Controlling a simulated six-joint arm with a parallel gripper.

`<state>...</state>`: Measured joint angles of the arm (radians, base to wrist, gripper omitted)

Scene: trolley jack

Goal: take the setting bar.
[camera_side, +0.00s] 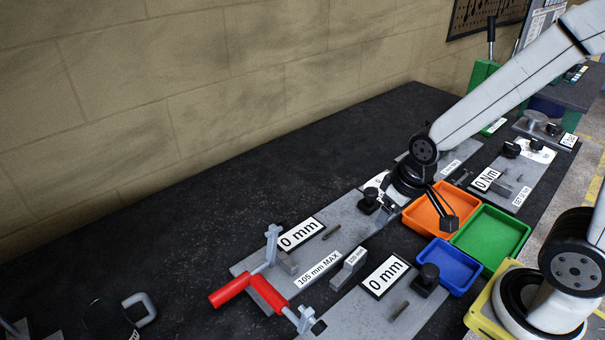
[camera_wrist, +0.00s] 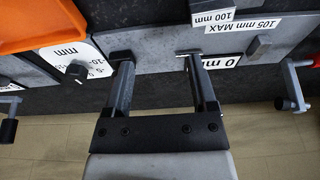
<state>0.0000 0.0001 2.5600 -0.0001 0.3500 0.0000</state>
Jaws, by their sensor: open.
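The setting bar is most likely the small grey block (camera_side: 348,268) with a "100 mm"-like label, standing on the grey plate between two "0 mm" signs in the side view. In the wrist view a "100 mm" label (camera_wrist: 213,17) shows near the top edge; most of its block is out of frame. My gripper (camera_wrist: 156,58) is open, with its two dark fingers apart and nothing between them but the grey plate behind. In the side view my gripper (camera_side: 386,212) is over the far end of the plate, up and right of the block and apart from it. My wrist partly hides its fingers.
A red-handled tool (camera_side: 230,291) lies at the plate's left end. Orange (camera_side: 413,217), green (camera_side: 491,238) and blue (camera_side: 447,267) trays stand to the right. A black knob (camera_side: 369,201) is close to my gripper. The dark bench (camera_side: 200,240) is clear towards the wall.

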